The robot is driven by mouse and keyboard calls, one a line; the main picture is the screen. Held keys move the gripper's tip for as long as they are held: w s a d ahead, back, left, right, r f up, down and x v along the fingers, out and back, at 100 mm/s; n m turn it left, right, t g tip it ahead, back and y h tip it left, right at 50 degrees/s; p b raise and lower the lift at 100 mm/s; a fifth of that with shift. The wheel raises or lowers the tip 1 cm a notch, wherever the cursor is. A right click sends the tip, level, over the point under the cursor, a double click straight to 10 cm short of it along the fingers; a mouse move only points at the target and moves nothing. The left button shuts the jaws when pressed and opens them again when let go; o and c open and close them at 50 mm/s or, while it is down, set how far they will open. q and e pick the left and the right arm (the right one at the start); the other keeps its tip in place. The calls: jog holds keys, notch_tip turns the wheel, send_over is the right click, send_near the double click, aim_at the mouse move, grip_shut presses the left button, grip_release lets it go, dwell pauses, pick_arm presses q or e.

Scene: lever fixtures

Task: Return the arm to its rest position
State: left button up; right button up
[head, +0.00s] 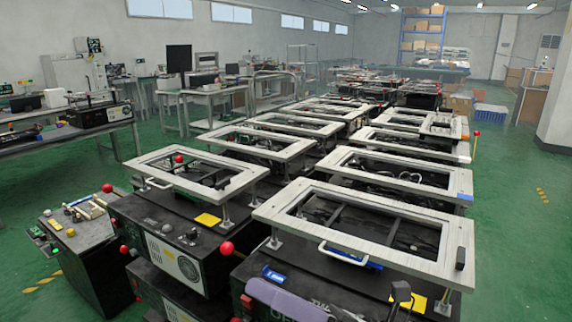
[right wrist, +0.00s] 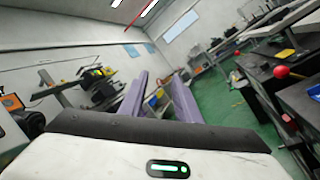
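My right gripper (head: 284,299) shows as a purple finger at the bottom edge of the head view, in front of the nearest fixture. In the right wrist view its two purple fingers (right wrist: 159,80) stand apart with nothing between them, so it is open and empty. The nearest lever fixture (head: 285,202) has a pale rectangular frame with a white handle, on a black base. A red ball knob (head: 227,248) stands at its left. My left gripper is not in view.
Another framed fixture (head: 238,181) stands just left of the nearest one, and several more run back in rows. A small control box (head: 78,237) stands at the left. Green floor (head: 515,225) is open on the right. A workbench (head: 70,132) stands at the far left.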

jog(key=w+d+f+m+t+h, duration=0.1)
jog(key=d+f+m+t+h, duration=0.45)
jog(key=f+m, duration=0.6)
jog(key=d+f+m+t+h, duration=0.3)
jog(key=d+f+m+h, duration=0.45)
jog(key=m, duration=0.75)
jog(key=s+d+f+m+g+h, duration=0.2)
jog(key=s+f+m+g, duration=0.1)
jog(key=s+f+m, duration=0.3)
jog(key=s+d+f+m+g+h, duration=0.2)
jog(key=s+f+m, duration=0.4)
jog(key=s+f, duration=0.5)
notch_tip(320, 180, down, 2)
jog(key=shift+s+d+f+g+h, duration=0.15)
jog(key=shift+d+g+h, duration=0.25)
jog(key=shift+d+g, duration=0.5)
